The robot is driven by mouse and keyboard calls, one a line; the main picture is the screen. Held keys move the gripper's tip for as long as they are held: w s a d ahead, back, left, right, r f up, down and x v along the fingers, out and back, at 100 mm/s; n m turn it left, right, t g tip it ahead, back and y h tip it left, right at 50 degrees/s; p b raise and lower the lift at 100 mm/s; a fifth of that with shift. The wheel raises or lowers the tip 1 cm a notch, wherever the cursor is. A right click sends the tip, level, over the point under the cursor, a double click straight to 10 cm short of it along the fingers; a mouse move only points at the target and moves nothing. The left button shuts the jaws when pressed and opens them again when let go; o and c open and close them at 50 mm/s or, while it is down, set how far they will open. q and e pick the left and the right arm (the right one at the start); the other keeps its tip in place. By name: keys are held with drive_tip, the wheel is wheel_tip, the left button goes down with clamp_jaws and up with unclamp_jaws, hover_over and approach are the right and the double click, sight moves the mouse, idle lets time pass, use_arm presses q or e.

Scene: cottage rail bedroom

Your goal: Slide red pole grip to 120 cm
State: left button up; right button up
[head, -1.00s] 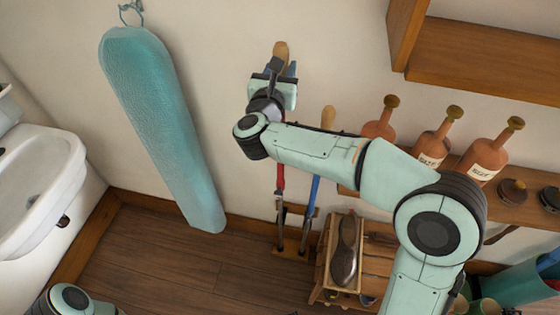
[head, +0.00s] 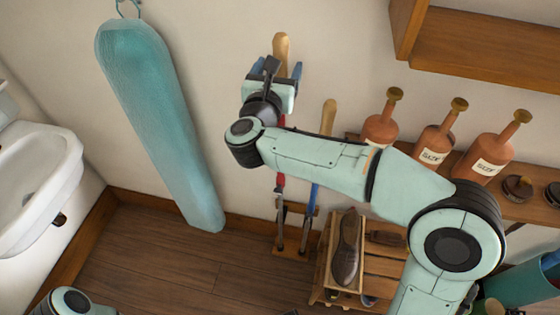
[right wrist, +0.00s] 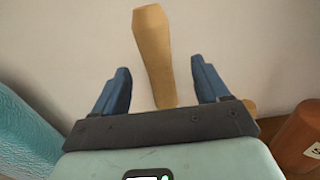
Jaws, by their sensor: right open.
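The red pole stands upright against the wall, its tan grip (head: 281,46) on top and its red shaft (head: 280,184) showing below my arm. The middle of this pole is hidden by my right arm. My right gripper (head: 276,70) is open at the grip's height, with the tan grip rising above it. In the right wrist view, the tan grip (right wrist: 153,55) stands between the two blue fingers of the gripper (right wrist: 161,78), with gaps on both sides. A blue pole (head: 315,188) with a tan grip (head: 328,118) stands just to the right. My left gripper is out of view.
A teal ironing board (head: 160,125) hangs at left, beside a white sink (head: 40,180). Several brown bottles (head: 434,148) stand on a shelf at right. A wooden rack (head: 322,262) with shoes stands below. A wooden shelf (head: 480,60) juts out upper right.

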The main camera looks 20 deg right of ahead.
drive_tip(key=b+v, duration=0.4)
drive_tip(key=v, duration=0.2)
drive_tip(key=shift+s+a, duration=0.25)
drive_tip(key=shift+s, duration=0.05)
